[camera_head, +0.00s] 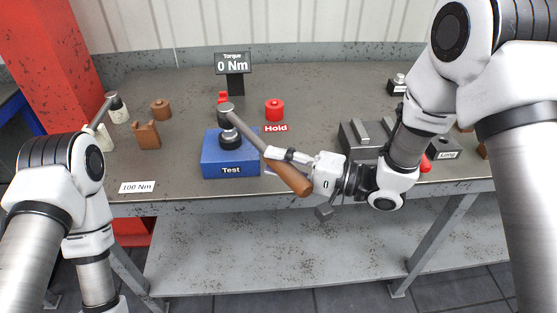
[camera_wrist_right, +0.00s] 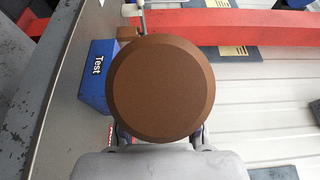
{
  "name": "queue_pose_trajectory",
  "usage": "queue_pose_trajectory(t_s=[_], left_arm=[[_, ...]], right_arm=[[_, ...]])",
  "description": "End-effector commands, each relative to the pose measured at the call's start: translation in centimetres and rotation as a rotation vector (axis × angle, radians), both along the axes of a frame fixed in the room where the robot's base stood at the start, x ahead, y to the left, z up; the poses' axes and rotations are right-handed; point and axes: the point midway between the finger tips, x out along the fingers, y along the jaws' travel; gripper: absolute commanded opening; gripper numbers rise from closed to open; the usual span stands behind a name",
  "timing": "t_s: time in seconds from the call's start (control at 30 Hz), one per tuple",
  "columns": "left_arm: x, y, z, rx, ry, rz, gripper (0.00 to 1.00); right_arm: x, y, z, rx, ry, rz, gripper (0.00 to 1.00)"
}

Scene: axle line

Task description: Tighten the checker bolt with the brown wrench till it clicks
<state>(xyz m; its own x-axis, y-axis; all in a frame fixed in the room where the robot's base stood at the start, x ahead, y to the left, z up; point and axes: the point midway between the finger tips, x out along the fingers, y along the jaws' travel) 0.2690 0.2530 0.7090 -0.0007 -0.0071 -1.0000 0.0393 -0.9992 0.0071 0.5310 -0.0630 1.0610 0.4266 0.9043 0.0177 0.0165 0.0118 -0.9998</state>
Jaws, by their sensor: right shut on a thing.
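The blue checker block marked "Test" (camera_head: 230,165) stands near the table's front edge, with a black round bolt part (camera_head: 230,140) on top. The brown wrench (camera_head: 293,180) has a grey shaft, and its dark head (camera_head: 226,117) is over the bolt; I cannot tell whether it is seated. My right gripper (camera_head: 278,160) is shut on the wrench's brown handle, in front of the block's right side. My left gripper is not in view.
The torque display (camera_head: 233,65) reads 0 Nm. A red cylinder (camera_head: 275,110) stands by the "Hold" label. Brown parts (camera_head: 147,135) and a "100 Nm" label (camera_head: 137,187) are at the left. A dark fixture (camera_head: 362,140) stands close behind my right arm.

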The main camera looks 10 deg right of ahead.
Motion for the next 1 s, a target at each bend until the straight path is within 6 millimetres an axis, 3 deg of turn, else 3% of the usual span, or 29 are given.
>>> queue_pose_trajectory(t_s=[1.0], left_arm=[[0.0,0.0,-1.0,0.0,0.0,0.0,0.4]], right_arm=[[0.0,0.0,-2.7,0.003,-0.004,0.0,0.0]])
